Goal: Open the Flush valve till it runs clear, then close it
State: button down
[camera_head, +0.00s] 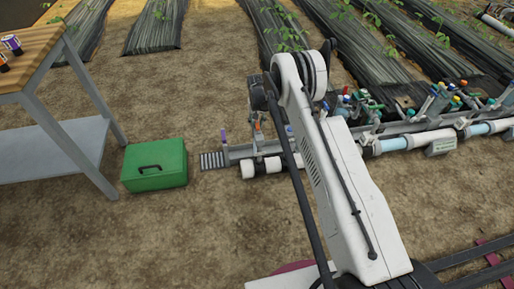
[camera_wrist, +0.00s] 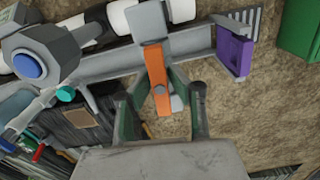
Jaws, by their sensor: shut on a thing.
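An orange valve lever (camera_wrist: 154,78) stands on a grey valve body (camera_wrist: 147,22) on the pipe. My gripper (camera_wrist: 158,92) has one finger on each side of the lever and is shut on it. In the head view the orange lever (camera_head: 258,127) shows small, left of my white arm. No Flush label is readable, and no flowing water is visible.
A green case (camera_head: 155,165) lies on the soil beside a wooden-topped table (camera_head: 25,45). A slotted grate (camera_head: 213,160) lies at the pipe's left end. Several pipes and valves (camera_head: 400,140) crowd the right. A large fitting with a blue cap (camera_wrist: 27,65) is close by.

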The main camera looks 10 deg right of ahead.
jog(key=m, duration=0.8)
jog(key=shift+m, duration=0.3)
jog(key=m, duration=0.8)
jog(key=c, duration=1.5)
grip_release()
jog(key=shift+c, duration=0.2)
jog(key=shift+r+p, duration=1.5)
jog(key=shift+r, duration=3.5)
